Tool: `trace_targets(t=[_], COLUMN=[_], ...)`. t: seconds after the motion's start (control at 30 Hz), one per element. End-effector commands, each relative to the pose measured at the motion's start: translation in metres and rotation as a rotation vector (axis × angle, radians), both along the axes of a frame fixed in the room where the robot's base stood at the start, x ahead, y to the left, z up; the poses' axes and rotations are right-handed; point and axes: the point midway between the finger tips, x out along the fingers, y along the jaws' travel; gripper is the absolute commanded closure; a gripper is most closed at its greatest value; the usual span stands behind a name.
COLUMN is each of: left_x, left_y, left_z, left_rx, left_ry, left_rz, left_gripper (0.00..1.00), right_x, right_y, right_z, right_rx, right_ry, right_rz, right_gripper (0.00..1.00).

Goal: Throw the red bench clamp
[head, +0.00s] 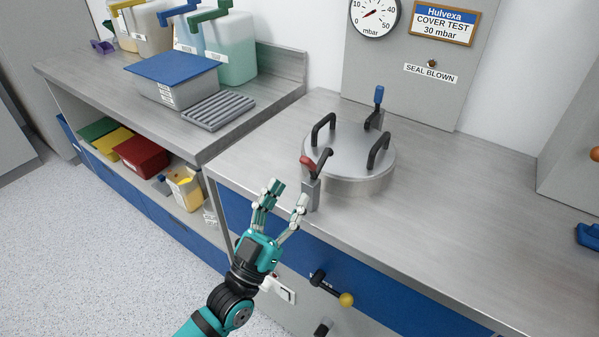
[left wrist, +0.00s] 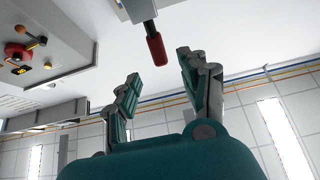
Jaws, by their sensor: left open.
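The red bench clamp (head: 311,192) stands at the front edge of the steel bench, beside the round metal lid (head: 348,150). Its red grip (head: 307,162) is at the top, and a dark arm reaches toward the lid. My left gripper (head: 288,193) is open and empty, just left of and in front of the clamp, its fingers pointing up toward it. In the left wrist view, the red grip (left wrist: 157,48) shows beyond and roughly between the open fingertips (left wrist: 158,68), apparently apart from them. My right gripper is not in view.
A blue-handled clamp (head: 379,98) stands behind the lid, which has two black handles. A pressure gauge (head: 374,14) is on the panel behind. A black lever with a yellow knob (head: 346,299) sticks out below the bench.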

Motion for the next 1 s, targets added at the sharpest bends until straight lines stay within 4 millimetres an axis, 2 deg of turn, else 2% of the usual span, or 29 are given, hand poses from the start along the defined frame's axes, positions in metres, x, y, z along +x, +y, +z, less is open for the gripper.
trace_targets(t=[0.03, 0.23, 0.6, 0.67, 0.73, 0.77, 0.87, 0.9, 0.97, 1.0], left_x=[-0.007, -0.024, -0.028, -0.027, -0.022, -0.018, 0.001, 0.007, 0.012, 0.009], left_y=[0.005, 0.017, 0.020, 0.020, 0.021, 0.022, 0.032, 0.039, 0.054, 0.067], left_z=[-0.007, -0.021, -0.024, -0.026, -0.039, -0.050, -0.115, -0.152, -0.215, -0.260], left_rx=[0.004, 0.002, -0.001, 0.003, 0.023, 0.042, 0.143, 0.195, 0.282, 0.339], left_ry=[0.004, 0.001, -0.001, 0.003, 0.029, 0.051, 0.182, 0.259, 0.394, 0.493], left_rz=[0.001, 0.000, 0.000, 0.002, 0.013, 0.022, 0.074, 0.098, 0.141, 0.166], left_gripper=[0.56, 0.56, 0.56, 0.56, 0.56, 0.56, 0.56, 0.56, 0.56, 0.56], right_x=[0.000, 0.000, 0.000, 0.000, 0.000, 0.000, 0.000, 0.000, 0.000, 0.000], right_y=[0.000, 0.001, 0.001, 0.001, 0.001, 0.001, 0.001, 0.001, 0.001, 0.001], right_z=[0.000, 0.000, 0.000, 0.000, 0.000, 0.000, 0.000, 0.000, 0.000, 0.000], right_rx=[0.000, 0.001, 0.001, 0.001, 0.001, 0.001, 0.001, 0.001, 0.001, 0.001], right_ry=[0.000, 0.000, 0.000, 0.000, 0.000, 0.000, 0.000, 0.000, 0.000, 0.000], right_rz=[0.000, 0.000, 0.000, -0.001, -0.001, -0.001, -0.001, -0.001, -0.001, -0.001], right_gripper=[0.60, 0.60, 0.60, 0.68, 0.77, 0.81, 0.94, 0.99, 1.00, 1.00])
